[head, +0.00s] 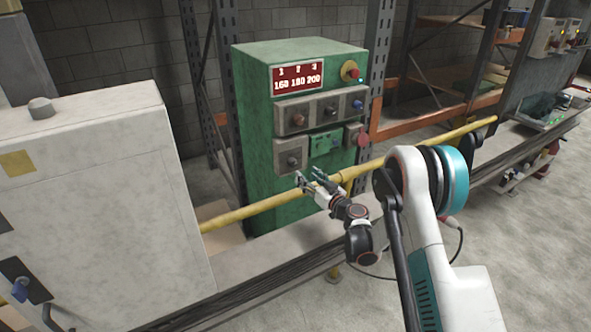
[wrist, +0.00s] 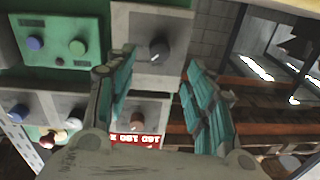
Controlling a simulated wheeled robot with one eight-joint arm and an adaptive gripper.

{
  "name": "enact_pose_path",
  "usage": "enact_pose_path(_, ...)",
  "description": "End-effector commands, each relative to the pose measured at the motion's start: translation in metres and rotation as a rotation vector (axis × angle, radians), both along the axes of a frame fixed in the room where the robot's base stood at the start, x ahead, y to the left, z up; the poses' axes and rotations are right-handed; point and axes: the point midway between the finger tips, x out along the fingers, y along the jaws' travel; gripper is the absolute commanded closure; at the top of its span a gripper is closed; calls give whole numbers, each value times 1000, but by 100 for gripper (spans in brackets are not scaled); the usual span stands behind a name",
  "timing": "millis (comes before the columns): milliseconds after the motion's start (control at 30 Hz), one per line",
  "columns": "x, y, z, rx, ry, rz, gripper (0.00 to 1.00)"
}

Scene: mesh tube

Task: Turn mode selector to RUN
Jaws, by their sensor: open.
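A green control cabinet (head: 255,130) stands in the middle of the head view. A dark rotary knob (head: 293,160) sits on a lower-left grey plate; I take it for the mode selector, but no RUN label is legible. In the wrist view, which shows the panel upside down, the dark knob (wrist: 160,50) appears between the fingertips. My gripper (head: 311,180) is open and empty, in front of and slightly below this knob. It also shows in the wrist view (wrist: 160,60), with teal fingers spread. Contact with the knob is not visible.
Above are a row of knobs (head: 330,107), a red display (head: 297,77) reading 160 180 200, and a yellow-collared red button (head: 350,71). A red knob (head: 362,139) sits right. A yellow rail (head: 260,207) crosses in front, close to my gripper. A pale cabinet (head: 100,200) stands left.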

Motion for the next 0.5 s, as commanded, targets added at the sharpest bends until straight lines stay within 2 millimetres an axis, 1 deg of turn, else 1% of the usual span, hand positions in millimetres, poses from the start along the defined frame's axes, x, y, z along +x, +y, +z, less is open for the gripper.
enact_pose_path(33, 8, 7, -3, 0, 0, 1, 51)
enact_pose_path(100, 20, 15, -3, 0, 0, 0, 51)
enact_pose_path(300, 48, 36, -2, 0, 0, 0, 51)
enact_pose_path(500, 65, 50, -1, 0, 0, 1, 51)
